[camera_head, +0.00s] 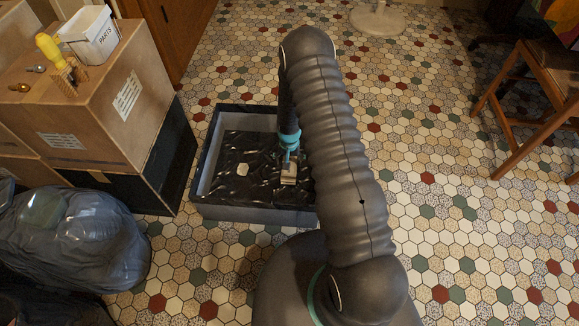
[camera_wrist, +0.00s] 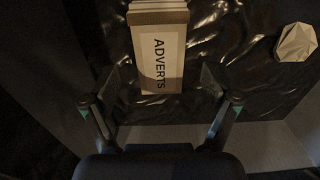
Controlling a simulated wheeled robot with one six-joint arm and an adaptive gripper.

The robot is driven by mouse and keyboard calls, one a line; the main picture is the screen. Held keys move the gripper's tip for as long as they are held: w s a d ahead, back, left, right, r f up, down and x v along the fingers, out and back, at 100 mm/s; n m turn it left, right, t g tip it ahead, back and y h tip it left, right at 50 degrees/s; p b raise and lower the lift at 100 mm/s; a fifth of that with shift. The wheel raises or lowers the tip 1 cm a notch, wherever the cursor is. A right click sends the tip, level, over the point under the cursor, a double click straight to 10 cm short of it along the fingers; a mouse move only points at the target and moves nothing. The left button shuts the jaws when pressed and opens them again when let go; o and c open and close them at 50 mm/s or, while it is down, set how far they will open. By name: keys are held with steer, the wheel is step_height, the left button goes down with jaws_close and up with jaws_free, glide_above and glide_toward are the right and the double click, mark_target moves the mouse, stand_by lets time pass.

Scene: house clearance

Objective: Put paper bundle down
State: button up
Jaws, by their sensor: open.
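The paper bundle (camera_wrist: 160,60), marked "ADVERTS", lies on the black plastic lining of an open bin (camera_head: 209,207) on the floor. It also shows in the head view (camera_head: 289,174), partly hidden by my gripper and arm. My gripper (camera_wrist: 160,98) is open, with its fingers apart at the near end of the bundle. In the head view my gripper (camera_head: 290,160) is low inside the bin, just over the bundle. I cannot tell whether a finger touches the bundle.
A crumpled pale paper piece (camera_wrist: 296,42) lies on the black lining (camera_head: 240,150). Cardboard boxes (camera_head: 130,90) stand left of the bin, with a "PARTS" container (camera_head: 90,38) on top. A grey bag (camera_head: 75,235) sits at lower left. A wooden chair (camera_head: 545,90) stands right. Tiled floor between is clear.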

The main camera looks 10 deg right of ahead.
steer(key=s+r+n+t, duration=0.1)
steer(key=s+r, duration=0.2)
steer(key=r, duration=1.7)
steer(key=s+r+n+t, duration=0.1)
steer(key=s+r+t, duration=0.15)
steer(key=r, duration=1.65)
steer(key=s+r+t, duration=0.1)
steer(key=s+r, duration=0.7)
steer(key=s, duration=0.4)
steer(key=s+r+n+t, duration=0.1)
steer(key=s+r, duration=0.6)
steer(key=s, duration=0.6)
steer(key=shift+r+n, duration=0.3)
steer(key=shift+r, duration=0.1)
